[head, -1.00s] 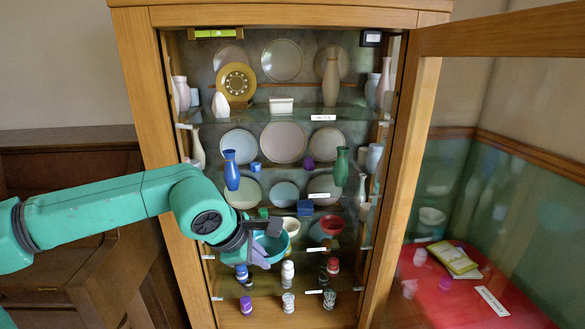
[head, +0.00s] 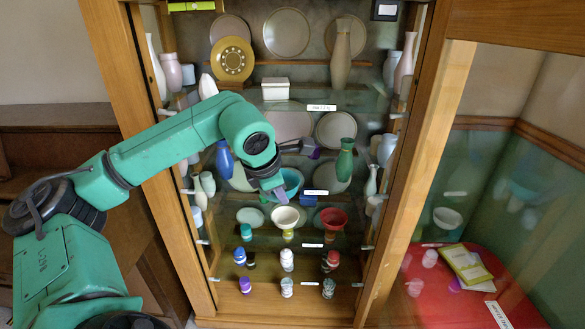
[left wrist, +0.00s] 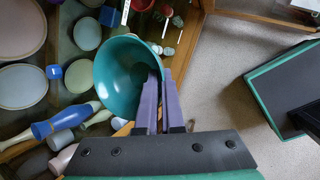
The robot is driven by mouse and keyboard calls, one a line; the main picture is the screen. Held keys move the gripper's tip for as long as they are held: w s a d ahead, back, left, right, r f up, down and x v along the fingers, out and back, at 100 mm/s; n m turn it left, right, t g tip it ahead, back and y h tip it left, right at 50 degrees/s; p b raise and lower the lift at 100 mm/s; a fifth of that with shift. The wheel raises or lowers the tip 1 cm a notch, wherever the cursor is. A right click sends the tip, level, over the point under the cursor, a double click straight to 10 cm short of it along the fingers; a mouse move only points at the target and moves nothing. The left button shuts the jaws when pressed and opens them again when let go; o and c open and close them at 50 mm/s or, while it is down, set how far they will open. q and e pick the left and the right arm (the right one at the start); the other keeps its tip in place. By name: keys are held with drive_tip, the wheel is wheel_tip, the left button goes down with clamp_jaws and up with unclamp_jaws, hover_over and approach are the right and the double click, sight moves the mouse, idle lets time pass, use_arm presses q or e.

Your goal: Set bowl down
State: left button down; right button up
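My left gripper (head: 277,188) is shut on the rim of a teal bowl (head: 291,181). In the head view the bowl is at the front of the glass cabinet, above the level of a white bowl (head: 285,217) and a red bowl (head: 326,219). In the left wrist view the bowl (left wrist: 118,75) is tilted with its inside facing the camera, and the purple fingers (left wrist: 160,100) pinch its right edge. The gripper hides part of the bowl. I cannot tell whether the bowl touches a shelf. My right gripper is not in view.
A blue vase (head: 224,161) stands left of the bowl and a green vase (head: 345,159) right of it. A blue box (head: 308,200) is close by on the right. Small jars (head: 287,260) stand lower down. The open glass door (head: 500,170) is at the right.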

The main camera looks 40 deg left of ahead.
use_arm(q)
drive_tip(key=w+a+p, duration=0.1)
drive_tip(key=w+a, duration=0.2)
drive_tip(key=w, duration=0.1)
drive_tip(key=w+a+f+p, duration=0.1)
drive_tip(key=w+a+p, duration=0.1)
drive_tip(key=w+a, duration=0.1)
drive_tip(key=w+a+f+p, duration=0.1)
drive_tip(key=w+a, duration=0.3)
drive_tip(key=w, duration=0.2)
drive_tip(key=shift+w+f+p, duration=0.1)
drive_tip(key=shift+f+p, duration=0.15)
drive_tip(key=shift+p, duration=0.15)
wheel_tip(320, 180, down, 4)
drive_tip(key=shift+r, duration=0.1)
drive_tip(key=shift+w+a+f, duration=0.1)
drive_tip(key=shift+f, duration=0.15)
drive_tip(key=shift+w+f, duration=0.1)
drive_tip(key=shift+f, duration=0.05)
drive_tip(key=c, duration=1.5)
unclamp_jaws()
drive_tip(key=shift+f, duration=0.1)
drive_tip(key=o, duration=0.4)
drive_tip(key=shift+o, duration=0.2)
